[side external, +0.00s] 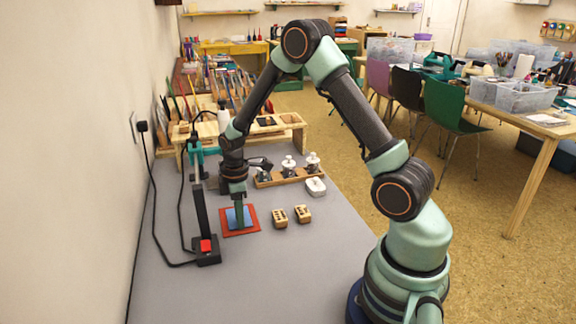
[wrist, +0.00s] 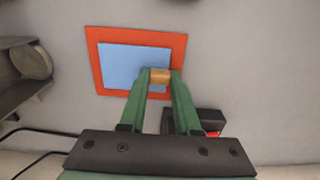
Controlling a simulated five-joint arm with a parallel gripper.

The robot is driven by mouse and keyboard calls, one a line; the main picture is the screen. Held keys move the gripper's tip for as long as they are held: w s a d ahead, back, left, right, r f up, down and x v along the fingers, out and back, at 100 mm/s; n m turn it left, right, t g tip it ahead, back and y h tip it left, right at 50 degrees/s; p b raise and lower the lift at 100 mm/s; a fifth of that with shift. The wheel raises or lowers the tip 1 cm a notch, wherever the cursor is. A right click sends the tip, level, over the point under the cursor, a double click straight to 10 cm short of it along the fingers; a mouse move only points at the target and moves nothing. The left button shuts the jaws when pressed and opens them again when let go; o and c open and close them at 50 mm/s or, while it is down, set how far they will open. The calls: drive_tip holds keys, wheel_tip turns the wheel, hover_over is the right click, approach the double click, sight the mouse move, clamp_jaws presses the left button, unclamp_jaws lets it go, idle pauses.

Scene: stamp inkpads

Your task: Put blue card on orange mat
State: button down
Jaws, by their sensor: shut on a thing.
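The blue card (side external: 231,217) lies flat within the outline of the orange mat (side external: 253,230) on the grey table. In the wrist view the blue card (wrist: 125,65) has the orange mat (wrist: 93,50) showing on its visible sides. A small gap between the two cannot be ruled out. My gripper (wrist: 160,77) is shut on a small wooden knob that appears to belong to the card, near its lower right corner in that view. In the side view my gripper (side external: 240,222) points straight down at the card. Its fingers hide part of the card and mat.
A black stand with a red button (side external: 206,246) and cable is left of the mat. Two small wooden blocks (side external: 280,218) (side external: 303,213) lie to its right. A wooden rack with knobbed stamps (side external: 288,174) and a white object (side external: 316,187) are behind. The front table is clear.

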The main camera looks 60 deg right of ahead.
drive_tip(key=c, duration=0.6)
unclamp_jaws()
drive_tip(key=shift+f, duration=0.1)
wheel_tip(320, 180, up, 13)
drive_tip(key=shift+s+a+r+m+t, duration=0.95)
drive_tip(key=shift+s+a+r+m, duration=0.55)
drive_tip(key=shift+s+r, duration=0.5)
drive_tip(key=shift+s+a+r+m+t, duration=0.9)
drive_tip(key=shift+s+a+r+m, duration=0.7)
drive_tip(key=shift+s, duration=0.75)
drive_tip(key=shift+s+a+r+m+t, duration=0.95)
drive_tip(key=shift+s+a+r+m, duration=0.45)
drive_tip(key=shift+s+r, duration=0.65)
drive_tip(key=shift+s+f, duration=0.1)
